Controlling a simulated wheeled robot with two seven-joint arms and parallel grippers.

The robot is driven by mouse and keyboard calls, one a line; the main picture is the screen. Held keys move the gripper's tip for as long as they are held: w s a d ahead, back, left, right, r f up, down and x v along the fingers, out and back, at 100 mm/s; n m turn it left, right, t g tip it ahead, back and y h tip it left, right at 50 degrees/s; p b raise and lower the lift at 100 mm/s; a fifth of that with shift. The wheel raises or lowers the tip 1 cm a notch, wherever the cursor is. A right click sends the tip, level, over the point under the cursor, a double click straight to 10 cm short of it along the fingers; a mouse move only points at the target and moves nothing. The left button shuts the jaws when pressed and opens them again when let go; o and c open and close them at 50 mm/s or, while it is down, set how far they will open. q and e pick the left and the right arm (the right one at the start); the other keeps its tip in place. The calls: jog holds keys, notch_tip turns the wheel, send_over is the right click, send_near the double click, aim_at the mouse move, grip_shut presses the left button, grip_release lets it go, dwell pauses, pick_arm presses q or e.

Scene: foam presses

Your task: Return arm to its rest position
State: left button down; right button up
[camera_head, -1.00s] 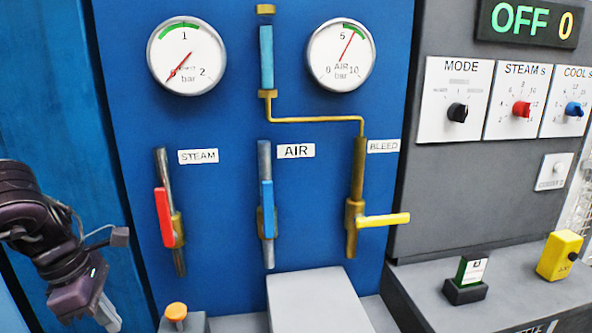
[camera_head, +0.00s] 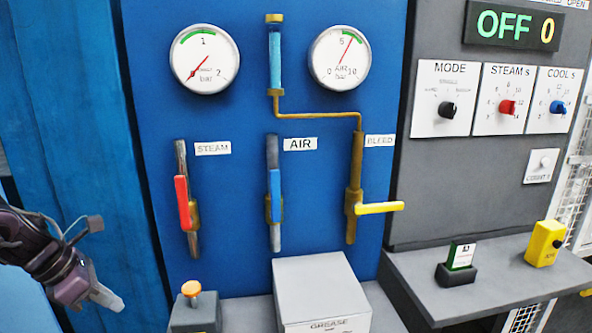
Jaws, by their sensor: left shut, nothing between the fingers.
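My left gripper (camera_head: 108,299) is at the lower left, at the end of my dark purple arm, in front of the blue cabinet side. Its grey fingers are together, with nothing held, and point down and to the right. It is apart from the panel and its valves. My right gripper is out of view.
The blue panel holds a red-handled steam valve (camera_head: 184,203), a blue-handled air valve (camera_head: 275,195), a yellow-handled bleed valve (camera_head: 379,208) and two gauges. A grey shelf (camera_head: 500,280) stands right.

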pick_arm(q)
jog(key=w+a+f+n+t+y, duration=0.1)
jog(key=w+a+f+n+t, duration=0.15)
jog(key=a+f+n, duration=0.6)
jog(key=w+a+f+n+t, duration=0.1)
jog(key=a+f+n+t, duration=0.3)
jog(key=a+f+n, duration=0.4)
jog(key=s+a+f+n+y, duration=0.1)
jog(key=s+f+n, duration=0.25)
jog(key=f, duration=0.45)
jog(key=s+a+f+n+g+y, duration=0.1)
jog(key=s+f+n, duration=0.25)
jog(key=f, duration=0.35)
jog(key=s+a+f+n+y, duration=0.1)
jog(key=s+f+n, duration=0.25)
jog(key=f, duration=0.45)
jog(key=s+d+f+n+g+y, duration=0.1)
jog(key=s+d+f+n+g, duration=0.2)
jog(key=s+d+f+n, duration=0.55)
jog(key=s+d+f+n+g, duration=0.2)
jog(key=s+d+f+n, duration=0.1)
jog(key=s+d+f, duration=1.1)
jog(key=s+d+f+n+g, duration=0.3)
jog(key=s+d+f, duration=0.3)
jog(key=s+d, duration=0.4)
jog(key=shift+d+f+n+h, duration=0.2)
jog(key=shift+d+n+h, duration=0.1)
jog(key=shift+d+n, duration=0.3)
